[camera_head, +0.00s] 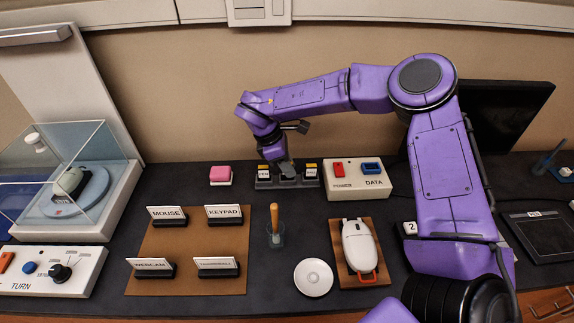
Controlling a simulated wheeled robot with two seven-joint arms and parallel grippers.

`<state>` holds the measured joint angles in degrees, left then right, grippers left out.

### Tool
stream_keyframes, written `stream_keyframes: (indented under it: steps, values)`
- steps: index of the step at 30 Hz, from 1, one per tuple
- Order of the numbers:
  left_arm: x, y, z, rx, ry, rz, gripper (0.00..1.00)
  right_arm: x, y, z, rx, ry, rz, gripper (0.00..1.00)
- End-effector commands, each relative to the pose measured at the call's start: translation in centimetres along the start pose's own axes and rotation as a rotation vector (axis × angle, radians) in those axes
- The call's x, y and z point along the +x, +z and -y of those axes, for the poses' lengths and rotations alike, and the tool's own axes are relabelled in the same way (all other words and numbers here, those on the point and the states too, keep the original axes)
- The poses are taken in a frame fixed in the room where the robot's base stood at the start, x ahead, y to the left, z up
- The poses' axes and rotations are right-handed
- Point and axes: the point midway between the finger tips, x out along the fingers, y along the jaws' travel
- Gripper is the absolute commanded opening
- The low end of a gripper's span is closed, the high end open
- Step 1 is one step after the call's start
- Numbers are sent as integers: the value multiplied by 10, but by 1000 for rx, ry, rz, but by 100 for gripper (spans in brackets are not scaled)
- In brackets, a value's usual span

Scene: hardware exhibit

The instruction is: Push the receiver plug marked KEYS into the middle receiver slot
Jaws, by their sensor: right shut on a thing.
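A dark receiver block (271,184) stands at the back of the table, near the wall. My left gripper is not in view.
A pink block (220,174) is left of the receiver. A white box with red and blue parts marked POWER and DATA (345,186) stands close on the right. In front are a brown board with label stands (192,252), a wooden-handled tool in a cup (275,230) and a mouse (358,243).

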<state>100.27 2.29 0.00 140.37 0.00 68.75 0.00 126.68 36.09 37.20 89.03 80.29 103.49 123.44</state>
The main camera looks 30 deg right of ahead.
Motion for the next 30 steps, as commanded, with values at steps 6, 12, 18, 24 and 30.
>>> stream_keyframes:
  steps: [6, 12, 18, 24, 30]
  values:
    - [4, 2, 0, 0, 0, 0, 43, 4, -2, 0, 0, 0, 0, 0]
    - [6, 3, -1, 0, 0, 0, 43, 7, -3, 0, 0, 0, 0, 0]
    - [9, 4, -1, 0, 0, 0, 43, 9, -4, 0, 0, 0, 0, 0]
    - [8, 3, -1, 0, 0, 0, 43, 8, -4, 0, 0, 0, 0, 34]
    - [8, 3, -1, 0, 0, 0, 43, 8, -4, 0, 0, 0, 0, 50]
